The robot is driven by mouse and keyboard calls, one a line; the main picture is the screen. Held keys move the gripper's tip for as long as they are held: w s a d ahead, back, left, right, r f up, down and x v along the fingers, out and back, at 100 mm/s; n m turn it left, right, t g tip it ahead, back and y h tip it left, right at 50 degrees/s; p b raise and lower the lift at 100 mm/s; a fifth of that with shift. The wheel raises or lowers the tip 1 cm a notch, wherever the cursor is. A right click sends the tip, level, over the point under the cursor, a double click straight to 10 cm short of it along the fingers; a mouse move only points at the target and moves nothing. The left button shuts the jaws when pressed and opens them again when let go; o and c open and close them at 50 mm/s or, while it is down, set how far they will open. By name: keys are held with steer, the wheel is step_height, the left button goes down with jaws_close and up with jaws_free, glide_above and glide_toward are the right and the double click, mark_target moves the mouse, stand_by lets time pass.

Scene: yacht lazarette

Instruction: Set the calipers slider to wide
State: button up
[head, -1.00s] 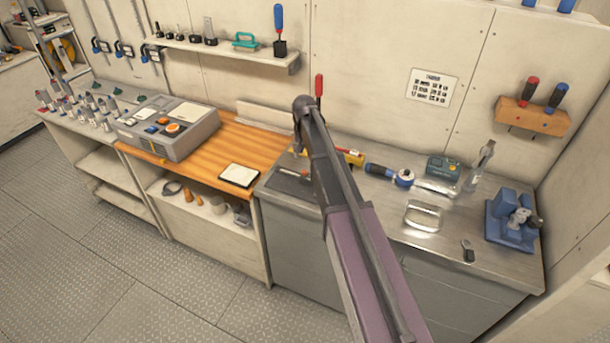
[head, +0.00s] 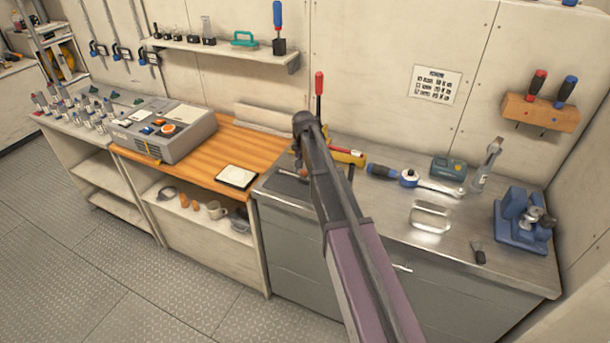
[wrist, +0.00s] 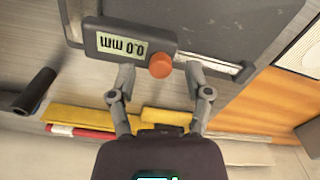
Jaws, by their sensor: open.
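The calipers (wrist: 104,22) lie on a dark grey plate in the wrist view. Their display (wrist: 121,46) shows 0.0 mm, upside down in this view. An orange round knob (wrist: 160,66) sits on the slider beside the display, and a pale rail (wrist: 222,67) runs off to the right. My gripper (wrist: 158,74) is open, with one fingertip on each side of the orange knob. I cannot tell whether the fingertips touch it. In the head view my arm hides most of the calipers and the gripper.
Yellow and red tools (wrist: 80,118) lie close beside the gripper. A dark handle (wrist: 36,90) is at left in the wrist view. A notepad (head: 237,176) lies on the wooden bench.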

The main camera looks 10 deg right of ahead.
steer(key=shift+f, duration=0.45)
steer(key=shift+c, duration=0.2)
jaws_close()
